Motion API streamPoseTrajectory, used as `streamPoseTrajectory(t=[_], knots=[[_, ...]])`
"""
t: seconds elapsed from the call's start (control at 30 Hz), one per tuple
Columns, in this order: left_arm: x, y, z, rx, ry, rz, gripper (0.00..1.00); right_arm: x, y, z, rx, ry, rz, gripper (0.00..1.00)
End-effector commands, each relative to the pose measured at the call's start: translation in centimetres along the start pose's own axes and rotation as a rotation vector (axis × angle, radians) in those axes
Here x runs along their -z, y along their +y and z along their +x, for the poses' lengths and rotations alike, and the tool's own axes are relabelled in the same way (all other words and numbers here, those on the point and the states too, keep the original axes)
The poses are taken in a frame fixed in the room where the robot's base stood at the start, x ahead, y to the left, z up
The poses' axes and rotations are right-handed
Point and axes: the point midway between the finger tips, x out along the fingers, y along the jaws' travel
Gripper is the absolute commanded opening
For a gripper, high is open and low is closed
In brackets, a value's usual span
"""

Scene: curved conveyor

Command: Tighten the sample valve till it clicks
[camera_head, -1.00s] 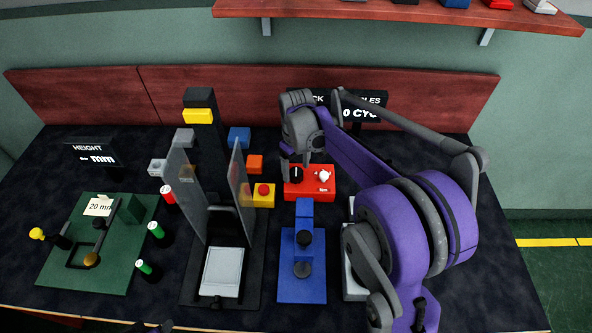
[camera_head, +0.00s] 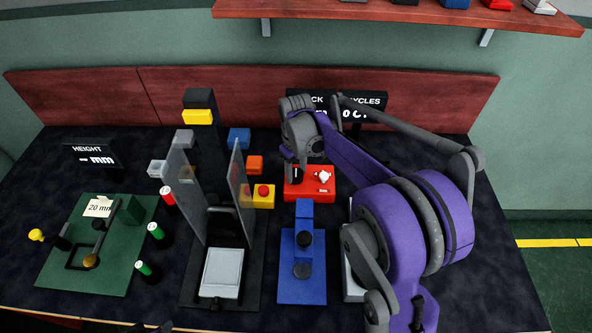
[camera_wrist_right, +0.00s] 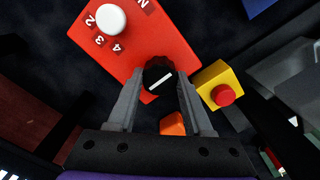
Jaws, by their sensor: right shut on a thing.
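A red box (camera_head: 320,189) stands on the table near the back wall. It carries a black round knob (camera_wrist_right: 157,70) with a white line and a white knob (camera_wrist_right: 112,19) with numbers around it. No label names the sample valve; the black knob is the one in my grip. My right gripper (camera_wrist_right: 158,82) is shut on the black knob, one finger on each side. In the head view the right gripper (camera_head: 296,166) comes down onto the box's left part and hides most of that knob.
A yellow block with a red button (camera_head: 263,195) stands just left of the red box, with an orange block (camera_head: 255,164) behind it. A blue fixture (camera_head: 302,270) stands in front. A display (camera_head: 365,101) stands behind, partly hidden by my arm.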

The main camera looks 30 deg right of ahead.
Motion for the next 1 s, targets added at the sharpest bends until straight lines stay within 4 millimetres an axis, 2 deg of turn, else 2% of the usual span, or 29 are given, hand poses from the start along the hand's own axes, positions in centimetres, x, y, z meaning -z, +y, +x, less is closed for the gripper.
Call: streamPoseTrajectory(t=[0.37,1.0], knots=[[0.02,0.0,-0.02,0.0,0.0,0.0,0.5,0.01,0.0,-0.03,0.0,0.0,0.118,0.0],[0.03,0.0,-0.04,0.0,0.0,0.0,0.5,0.01,0.01,-0.03,0.0,0.0,0.69,0.0]])
